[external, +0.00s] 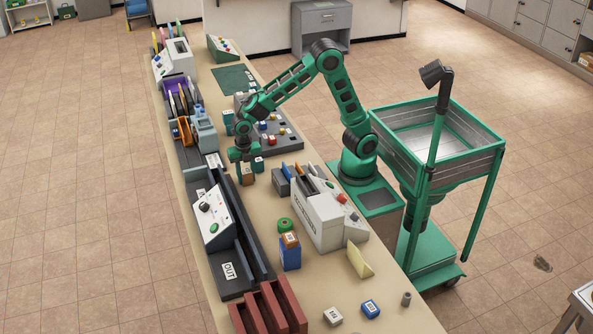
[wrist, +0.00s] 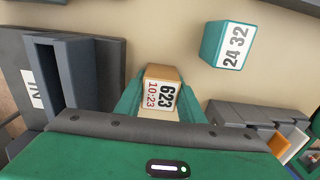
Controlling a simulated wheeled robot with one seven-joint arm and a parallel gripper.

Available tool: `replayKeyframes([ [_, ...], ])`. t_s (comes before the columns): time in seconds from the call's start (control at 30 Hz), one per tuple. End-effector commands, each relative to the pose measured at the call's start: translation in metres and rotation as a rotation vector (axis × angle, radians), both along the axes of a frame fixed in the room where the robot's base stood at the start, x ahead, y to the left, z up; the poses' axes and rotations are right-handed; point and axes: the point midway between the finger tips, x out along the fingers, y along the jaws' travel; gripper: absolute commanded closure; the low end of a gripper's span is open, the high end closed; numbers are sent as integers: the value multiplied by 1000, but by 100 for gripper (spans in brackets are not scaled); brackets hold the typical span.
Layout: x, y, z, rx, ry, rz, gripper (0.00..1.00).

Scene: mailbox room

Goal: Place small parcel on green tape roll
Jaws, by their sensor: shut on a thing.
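My gripper (external: 247,168) is shut on a small orange-brown parcel (wrist: 158,72) with a white label, seen between its green fingers in the wrist view. The parcel also shows below the gripper in the external view (external: 248,179). It is over the counter, close beside a teal parcel (external: 259,164); I cannot tell whether it touches the counter. The green tape roll (external: 286,225) lies flat farther toward the front of the counter, clear of the gripper. It is not in the wrist view.
A white machine (external: 323,221) stands right of the roll, and a dark sorter (external: 226,205) with a control panel stands left. Dark red racks (external: 270,312) are at the front.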

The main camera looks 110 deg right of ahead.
Motion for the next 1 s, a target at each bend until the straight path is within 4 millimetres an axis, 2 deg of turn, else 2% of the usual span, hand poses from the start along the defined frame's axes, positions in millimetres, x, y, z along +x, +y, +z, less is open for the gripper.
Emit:
replayKeyframes([
  [0.23,1,0,16,0,-3,0,93],
  [0.4,0,2,45,0,-5,1,93],
  [0.7,-27,64,82,1,-2,4,93],
  [1.0,-43,101,106,0,-2,1,93],
])
